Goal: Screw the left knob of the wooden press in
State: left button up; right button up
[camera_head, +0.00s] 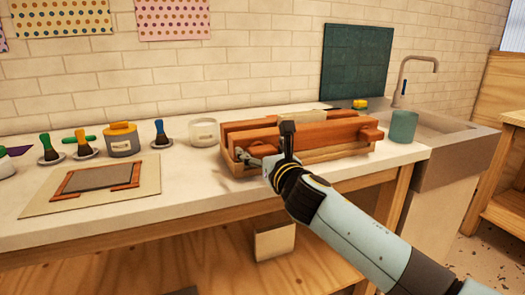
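The wooden press (300,130) lies on the counter near the back wall, with long reddish-brown beams on a paler base. Its right knob (371,133) shows as a round wooden piece at the front right. My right arm comes in from the lower right, and my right gripper (244,157) is at the front left end of the press. My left gripper is out of view.
A white jar (203,133) stands left of the press, and a teal cup (403,126) stands right of it, by the sink (455,138). The front counter between board and press is clear.

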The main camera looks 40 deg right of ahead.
jog(key=c, duration=1.1)
jog(key=shift+m, duration=0.3)
